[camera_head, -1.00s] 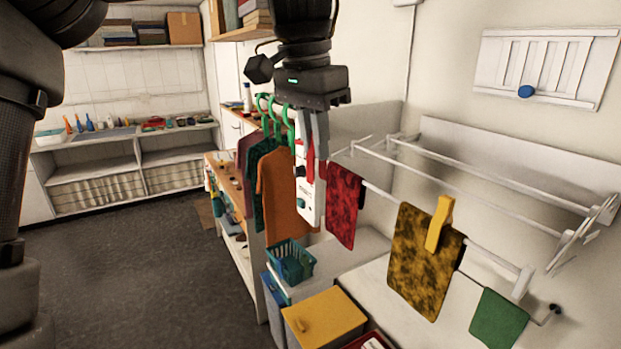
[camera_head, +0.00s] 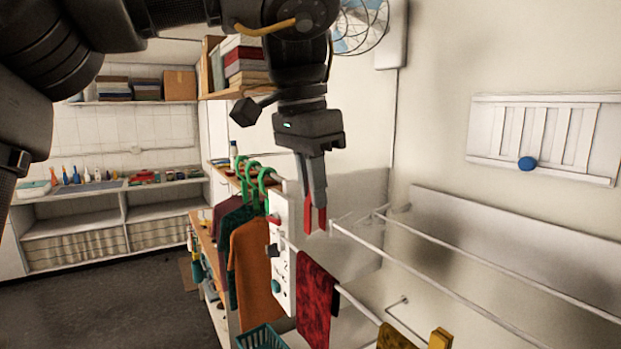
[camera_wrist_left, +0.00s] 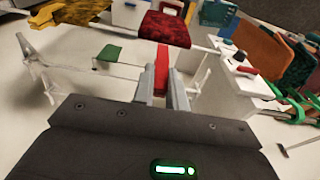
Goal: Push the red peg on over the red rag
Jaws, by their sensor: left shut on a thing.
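My left gripper (camera_head: 316,212) is shut on the red peg (camera_head: 308,219), which points down from its fingers. The peg also shows between the fingers in the left wrist view (camera_wrist_left: 162,68). The red rag (camera_head: 315,300), dark-mottled, hangs over the front rod of the white drying rack. In the head view the peg appears above the rag, with a gap between them. The rag also shows beyond the peg tip in the left wrist view (camera_wrist_left: 165,29). My right gripper is not in view.
A yellow rag (camera_head: 394,338) with a yellow peg (camera_head: 440,339) hangs further right on the rack (camera_head: 450,286). A white panel with knobs (camera_head: 282,245) stands just left of the red rag. Clothes on green hangers (camera_head: 250,270) hang left of it.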

